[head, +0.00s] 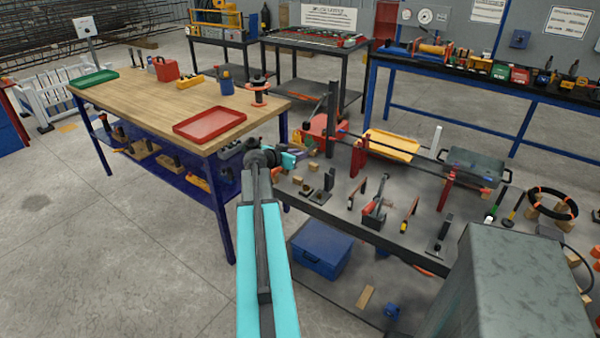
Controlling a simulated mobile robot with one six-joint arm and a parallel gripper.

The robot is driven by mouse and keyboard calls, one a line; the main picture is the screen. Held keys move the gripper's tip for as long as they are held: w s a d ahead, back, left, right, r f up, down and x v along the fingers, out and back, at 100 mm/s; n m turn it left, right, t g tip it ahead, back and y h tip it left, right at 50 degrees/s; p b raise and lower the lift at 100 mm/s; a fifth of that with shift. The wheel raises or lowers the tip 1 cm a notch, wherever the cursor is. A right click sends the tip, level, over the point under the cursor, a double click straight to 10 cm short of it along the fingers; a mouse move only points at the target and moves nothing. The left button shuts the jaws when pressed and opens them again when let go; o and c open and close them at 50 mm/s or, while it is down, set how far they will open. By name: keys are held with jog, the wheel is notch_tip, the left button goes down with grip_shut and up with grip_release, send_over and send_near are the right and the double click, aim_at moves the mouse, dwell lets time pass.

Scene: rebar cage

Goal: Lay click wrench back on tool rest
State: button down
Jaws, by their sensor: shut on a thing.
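My gripper (290,159) is at the end of my cyan arm, over the left end of the dark work table (335,212). It is small in the head view and partly behind my wrist. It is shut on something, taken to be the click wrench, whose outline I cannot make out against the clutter. Small wooden blocks (312,167) and dark upright holders (328,183) stand just right of my gripper. I cannot tell for sure which of these is the tool rest.
Red posts (446,192) carry a long dark bar along the work table. A wooden bench (165,105) with a red tray (209,125) stands left. Grey floor (100,240) is clear.

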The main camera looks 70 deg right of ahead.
aim_at(298, 177)
jog(key=shift+f+p, duration=0.4)
jog(key=shift+f, duration=1.4)
jog(key=shift+f, duration=0.15)
jog(key=shift+f, duration=2.2)
jog(key=c, duration=1.6)
grip_release()
jog(key=shift+o, duration=0.2)
jog(key=shift+p, duration=0.9)
